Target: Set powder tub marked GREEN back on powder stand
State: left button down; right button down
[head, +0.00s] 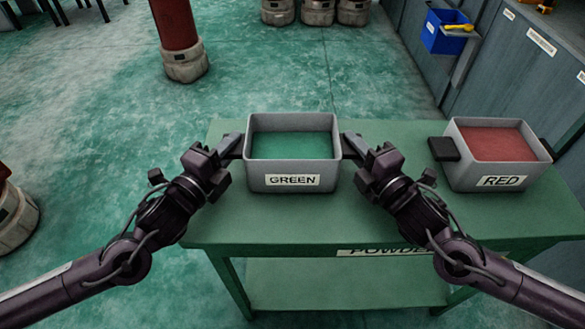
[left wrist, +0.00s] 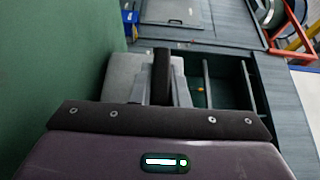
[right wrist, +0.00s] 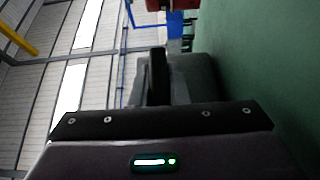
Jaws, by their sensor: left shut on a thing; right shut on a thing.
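The grey powder tub marked GREEN (head: 293,180) holds green powder and is level over the left half of the green powder stand (head: 390,222). I cannot tell whether its base touches the stand top. My left gripper (head: 236,147) is shut on the tub's left handle, and my right gripper (head: 350,147) is shut on its right handle. The left wrist view shows a dark handle (left wrist: 161,75) between the fingers against the tub's grey wall. The right wrist view shows the other handle (right wrist: 158,75) held the same way.
A grey tub marked RED (head: 495,177) stands on the right of the stand, its dark left handle (head: 443,149) near my right gripper. A blue bin (head: 447,32) hangs at the cabinets. A red post (head: 178,40) stands on the floor behind. The stand's front strip is clear.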

pick_arm(q)
jog(key=shift+s+d+f, duration=0.1)
jog(key=shift+d+f, duration=0.1)
jog(key=shift+f, duration=0.05)
pick_arm(e)
jog(key=shift+s+a+f, duration=0.1)
jog(key=shift+a+f, duration=0.1)
pick_arm(q)
jog(key=c, duration=1.3)
grip_release()
jog(key=shift+a, duration=0.15)
pick_arm(e)
jog(key=shift+d, duration=0.1)
